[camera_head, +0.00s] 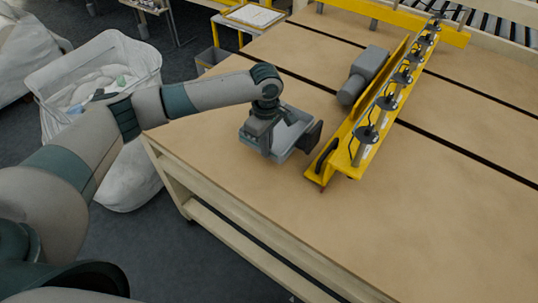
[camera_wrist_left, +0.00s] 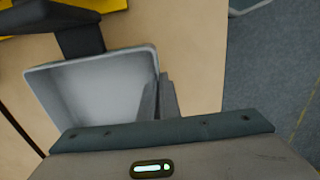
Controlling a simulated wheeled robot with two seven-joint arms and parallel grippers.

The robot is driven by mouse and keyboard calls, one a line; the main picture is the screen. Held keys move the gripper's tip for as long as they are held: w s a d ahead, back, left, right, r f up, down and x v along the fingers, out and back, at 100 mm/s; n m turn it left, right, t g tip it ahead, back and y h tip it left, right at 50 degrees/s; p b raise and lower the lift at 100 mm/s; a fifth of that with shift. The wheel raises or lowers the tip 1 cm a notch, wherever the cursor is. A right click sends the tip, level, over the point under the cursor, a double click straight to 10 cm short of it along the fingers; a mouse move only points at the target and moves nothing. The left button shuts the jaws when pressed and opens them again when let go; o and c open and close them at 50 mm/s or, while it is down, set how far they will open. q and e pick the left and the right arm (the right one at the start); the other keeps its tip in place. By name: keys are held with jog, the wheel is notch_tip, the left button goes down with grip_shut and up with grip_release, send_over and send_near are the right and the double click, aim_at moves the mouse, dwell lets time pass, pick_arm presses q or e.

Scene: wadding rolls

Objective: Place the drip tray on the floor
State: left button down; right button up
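The drip tray (camera_head: 291,140) is a small grey open box with a dark bracket-like piece on its far side. It is near the table's left edge; I cannot tell whether it touches the tabletop. It looks empty in the left wrist view (camera_wrist_left: 95,88). My left gripper (camera_head: 266,138) is at the tray's near wall. In the left wrist view its two fingers (camera_wrist_left: 159,100) are close together, one inside and one outside that wall, shut on it. The dark grey floor (camera_head: 110,250) lies left of the table. My right gripper is not in view.
The wooden table (camera_head: 420,215) carries a yellow beam (camera_head: 345,165) with several suction cups and a grey motor (camera_head: 362,75), right of the tray. A white bulk bag (camera_head: 95,75) stands on the floor at left. The front tabletop is clear.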

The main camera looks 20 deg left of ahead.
pick_arm(q)
jog(key=shift+f, duration=0.65)
jog(key=shift+f, duration=0.1)
jog(key=shift+f, duration=0.3)
jog(key=shift+f+p, duration=0.6)
jog(key=shift+f, duration=0.85)
jog(key=shift+f, duration=0.1)
jog(key=c, duration=2)
grip_release()
